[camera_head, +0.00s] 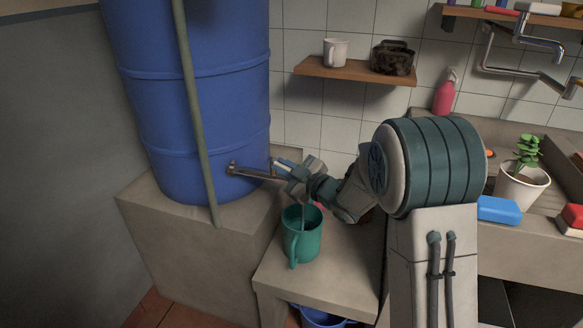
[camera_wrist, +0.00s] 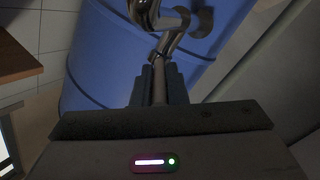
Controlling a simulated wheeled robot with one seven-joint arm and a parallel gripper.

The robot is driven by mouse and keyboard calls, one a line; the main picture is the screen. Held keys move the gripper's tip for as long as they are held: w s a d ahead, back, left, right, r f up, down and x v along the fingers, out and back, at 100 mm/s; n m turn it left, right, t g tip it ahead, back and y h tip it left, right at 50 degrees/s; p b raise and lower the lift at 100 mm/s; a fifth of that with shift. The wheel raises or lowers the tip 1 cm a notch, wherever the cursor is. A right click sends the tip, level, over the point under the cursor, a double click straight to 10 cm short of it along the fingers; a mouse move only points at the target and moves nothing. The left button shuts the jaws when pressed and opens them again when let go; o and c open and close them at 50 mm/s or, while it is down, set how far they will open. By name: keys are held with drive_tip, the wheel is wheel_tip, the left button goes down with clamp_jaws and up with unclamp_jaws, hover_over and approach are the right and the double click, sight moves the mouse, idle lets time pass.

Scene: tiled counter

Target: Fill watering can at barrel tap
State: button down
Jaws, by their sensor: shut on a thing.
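The blue barrel (camera_head: 205,110) stands on a concrete block at the left, and its metal tap (camera_head: 245,172) sticks out low on its right side. The barrel (camera_wrist: 105,55) and tap (camera_wrist: 172,40) also show in the wrist view. My gripper (camera_head: 283,172) is at the tap's outer end. In the wrist view its fingers (camera_wrist: 160,85) are shut on the tap's narrow metal lever. The green watering can (camera_head: 300,240) stands upright on the low counter below my gripper, handle toward the camera. A thin pale streak reaches into its mouth; I cannot tell surely whether it is water.
A greenish pole (camera_head: 195,120) runs in front of the barrel. A wooden shelf (camera_head: 355,70) holds a white mug (camera_head: 335,52) and a dark pot (camera_head: 393,57). At right are a potted plant (camera_head: 522,180) and a blue block (camera_head: 499,209). A blue bucket (camera_head: 322,317) sits below the counter.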

drive_tip(key=shift+r, duration=0.1)
drive_tip(key=c, duration=1.5)
unclamp_jaws()
drive_tip(key=shift+o, duration=0.2)
drive_tip(key=shift+d, duration=0.1)
drive_tip(key=v, duration=0.7)
drive_tip(key=shift+p, duration=0.4)
drive_tip(key=shift+s, duration=0.1)
